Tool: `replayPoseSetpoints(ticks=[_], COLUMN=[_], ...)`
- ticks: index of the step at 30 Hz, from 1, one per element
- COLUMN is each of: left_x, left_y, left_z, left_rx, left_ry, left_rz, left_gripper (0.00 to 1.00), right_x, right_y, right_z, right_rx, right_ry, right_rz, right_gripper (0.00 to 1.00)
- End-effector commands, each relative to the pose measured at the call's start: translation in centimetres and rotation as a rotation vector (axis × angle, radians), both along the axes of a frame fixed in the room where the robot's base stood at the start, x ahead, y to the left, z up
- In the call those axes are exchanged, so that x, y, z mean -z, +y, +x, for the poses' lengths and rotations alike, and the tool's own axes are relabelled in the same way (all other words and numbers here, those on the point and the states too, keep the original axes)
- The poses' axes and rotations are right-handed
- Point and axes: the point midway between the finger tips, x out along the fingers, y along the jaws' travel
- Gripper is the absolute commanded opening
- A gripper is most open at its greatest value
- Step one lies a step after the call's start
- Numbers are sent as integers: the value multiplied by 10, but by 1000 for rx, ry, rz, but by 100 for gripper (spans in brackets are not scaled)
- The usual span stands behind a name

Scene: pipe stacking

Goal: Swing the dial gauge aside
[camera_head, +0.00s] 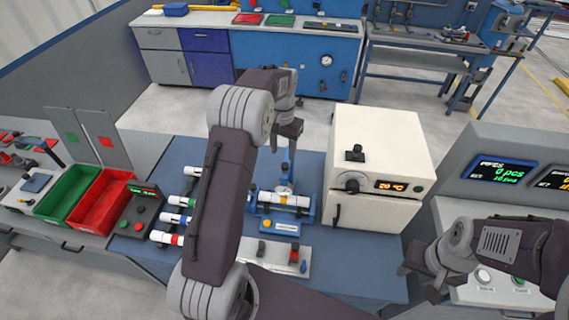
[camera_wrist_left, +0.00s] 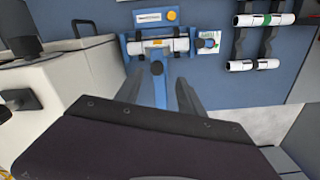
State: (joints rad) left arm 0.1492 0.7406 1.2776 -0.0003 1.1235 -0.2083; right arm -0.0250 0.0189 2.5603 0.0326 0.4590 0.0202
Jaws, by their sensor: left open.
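A blue fixture (camera_head: 310,212) on the blue table holds a white pipe (camera_head: 287,200) lying across it. A blue upright arm (camera_head: 284,178) with a small round head rises at the pipe; I take it for the dial gauge, but its face is not readable. In the left wrist view the blue arm (camera_wrist_left: 160,90) stands in front of the pipe (camera_wrist_left: 155,48) and appears between my open fingers. My left gripper (camera_head: 287,140) is above and behind the fixture; contact is not clear. My right gripper (camera_head: 425,275) is at the front right, away from the fixture; its jaws are unclear.
A cream oven (camera_head: 375,165) stands close to the right of the fixture. Several white pipes with coloured bands (camera_head: 178,218) lie on a rack at left. A green bin (camera_head: 68,196) and a red bin (camera_head: 103,203) stand further left. A grey panel (camera_head: 275,256) lies in front.

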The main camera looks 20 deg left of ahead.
Motion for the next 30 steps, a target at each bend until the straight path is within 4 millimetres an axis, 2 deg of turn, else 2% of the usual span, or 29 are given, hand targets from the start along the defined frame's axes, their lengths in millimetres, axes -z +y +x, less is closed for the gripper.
replayPoseSetpoints(ticks=[9,12,16,23,27,28,30], left_x=[60,74,84,86,85,85,85], left_y=[-1,-1,-1,-1,-1,-1,-1], left_z=[-2,-1,-1,0,0,0,0], left_rx=[1,1,1,1,1,1,1], left_ry=[6,4,1,0,0,0,0], left_rz=[-1,-1,-1,0,0,0,-1], left_gripper=[46,46,46,46,7,0,0], right_x=[-21,-25,-26,-25,-25,-25,-25], right_y=[0,0,0,0,0,0,0], right_z=[0,0,0,0,0,0,0], right_rx=[0,0,0,0,0,0,0], right_ry=[0,0,0,0,0,0,0], right_rz=[0,0,0,0,0,0,0], right_gripper=[36,36,36,36,36,36,36])
